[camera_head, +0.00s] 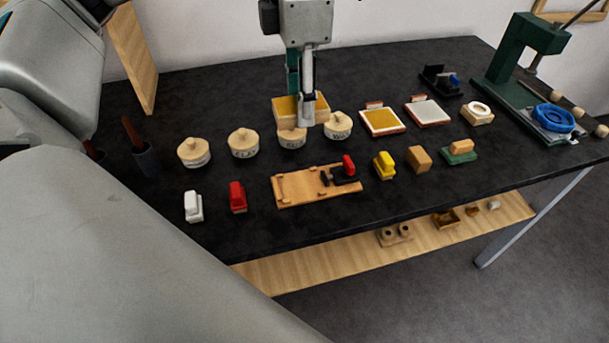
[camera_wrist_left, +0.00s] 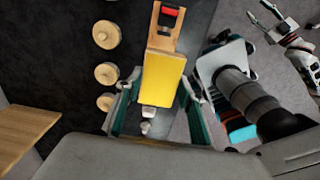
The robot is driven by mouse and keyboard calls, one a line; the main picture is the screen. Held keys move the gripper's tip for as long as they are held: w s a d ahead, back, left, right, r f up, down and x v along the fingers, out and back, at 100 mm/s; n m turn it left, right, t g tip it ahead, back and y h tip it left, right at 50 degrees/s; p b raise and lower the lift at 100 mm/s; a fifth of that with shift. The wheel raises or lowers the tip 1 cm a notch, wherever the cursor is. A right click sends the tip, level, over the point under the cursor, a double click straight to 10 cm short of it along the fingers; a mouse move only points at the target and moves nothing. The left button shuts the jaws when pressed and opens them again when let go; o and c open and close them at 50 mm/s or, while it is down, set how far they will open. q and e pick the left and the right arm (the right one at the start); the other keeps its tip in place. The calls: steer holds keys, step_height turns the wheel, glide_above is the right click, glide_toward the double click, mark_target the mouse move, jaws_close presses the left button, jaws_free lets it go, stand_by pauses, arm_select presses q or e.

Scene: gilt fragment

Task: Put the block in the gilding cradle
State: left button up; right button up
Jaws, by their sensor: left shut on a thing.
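The block (camera_head: 287,105), wooden with a yellow face, is held in my left gripper (camera_head: 300,96), above the table. In the left wrist view the yellow face of the block (camera_wrist_left: 163,85) fills the gap between the two teal fingers of my left gripper (camera_wrist_left: 160,108). The gilding cradle, seemingly the wooden board with a red-handled clamp (camera_head: 300,188), lies on the table nearer the front. In the left wrist view the cradle (camera_wrist_left: 159,42) shows partly past the block, which hides the rest.
Several lidded jars (camera_head: 243,143) stand in a row behind the cradle. White (camera_head: 193,206) and red (camera_head: 237,197) pieces stand left of it, yellow (camera_head: 384,166) and wooden (camera_head: 419,160) ones right. A green press (camera_head: 520,55) stands far right.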

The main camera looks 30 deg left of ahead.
arm_select(q)
steer(key=b, duration=0.2)
glide_above(301, 185)
step_height(301, 185, down, 13)
steer(key=shift+f, duration=0.6)
step_height(301, 185, down, 4)
steer(key=shift+f, duration=0.1)
arm_select(e)
steer(key=shift+w+d+f, duration=0.3)
steer(key=shift+w+f, duration=0.05)
steer(key=shift+f, duration=0.25)
arm_select(q)
steer(key=o, duration=1.1)
steer(key=shift+f, duration=0.1)
